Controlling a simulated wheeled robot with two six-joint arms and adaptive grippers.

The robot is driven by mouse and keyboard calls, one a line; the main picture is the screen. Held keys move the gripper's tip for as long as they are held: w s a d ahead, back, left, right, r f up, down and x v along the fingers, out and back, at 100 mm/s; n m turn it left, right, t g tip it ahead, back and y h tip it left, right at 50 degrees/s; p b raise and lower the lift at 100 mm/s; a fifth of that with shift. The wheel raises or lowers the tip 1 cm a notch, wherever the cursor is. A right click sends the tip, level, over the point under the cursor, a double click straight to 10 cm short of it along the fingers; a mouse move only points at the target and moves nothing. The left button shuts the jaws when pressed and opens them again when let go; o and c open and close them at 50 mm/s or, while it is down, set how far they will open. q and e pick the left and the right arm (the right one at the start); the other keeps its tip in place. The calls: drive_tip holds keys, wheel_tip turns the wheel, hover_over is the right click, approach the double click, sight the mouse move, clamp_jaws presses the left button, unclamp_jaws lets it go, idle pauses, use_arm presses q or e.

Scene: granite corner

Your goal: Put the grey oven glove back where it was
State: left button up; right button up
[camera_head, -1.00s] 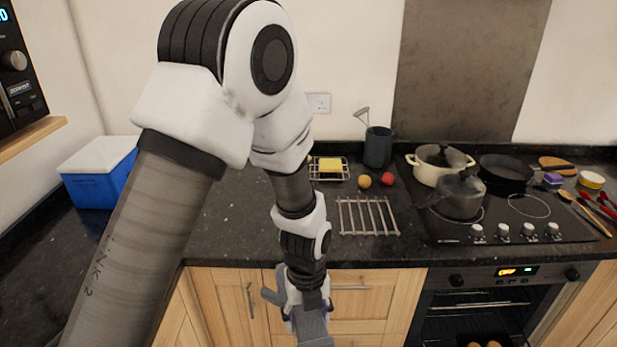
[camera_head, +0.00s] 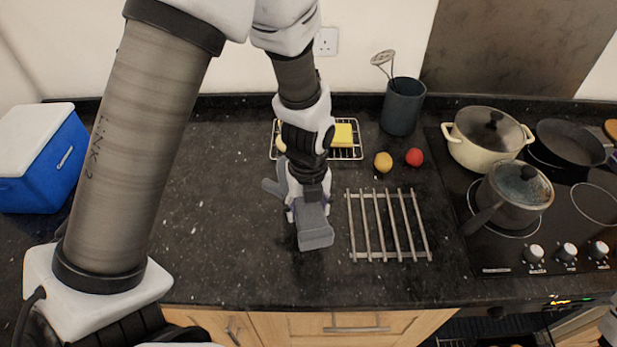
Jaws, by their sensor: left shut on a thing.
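The grey oven glove (camera_head: 315,232) is in my left gripper (camera_head: 302,205), which is shut on it. The glove hangs over the dark worktop, just left of the metal bar trivet (camera_head: 388,226). I cannot tell whether it touches the worktop. The gripper and wrist hide part of the glove and most of the fingers. My right gripper is out of view.
A wire rack (camera_head: 347,153) with a yellow block stands behind, partly hidden by my arm. An orange fruit (camera_head: 383,162), a red fruit (camera_head: 414,157) and a dark utensil pot (camera_head: 402,106) are nearby. Pots crowd the hob at right. A blue cooler (camera_head: 45,165) stands left; worktop between is clear.

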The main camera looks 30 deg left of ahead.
use_arm(q)
drive_tip(key=s+f+b, duration=0.2)
drive_tip(key=shift+s+d+f+b, duration=0.1)
drive_tip(key=shift+s+d+b, duration=0.1)
drive_tip(key=shift+d+b, duration=0.2)
drive_tip(key=f+b, duration=0.1)
drive_tip(key=f, duration=0.1)
drive_tip(key=w+f+b, duration=0.1)
drive_tip(key=f+b, duration=0.2)
drive_tip(key=shift+w+a+f+b, duration=0.15)
drive_tip(key=shift+a+f+b, duration=0.1)
drive_tip(key=shift+f+b, duration=0.15)
drive_tip(key=shift+s+d+f, duration=0.15)
drive_tip(key=shift+s+f, duration=0.1)
drive_tip(key=shift+f, duration=0.2)
drive_tip(key=shift+w, duration=0.1)
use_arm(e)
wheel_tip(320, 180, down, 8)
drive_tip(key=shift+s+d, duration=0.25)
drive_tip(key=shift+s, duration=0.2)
use_arm(q)
drive_tip(key=o, duration=1.4)
drive_tip(key=shift+c, duration=0.2)
drive_tip(key=shift+o, duration=1)
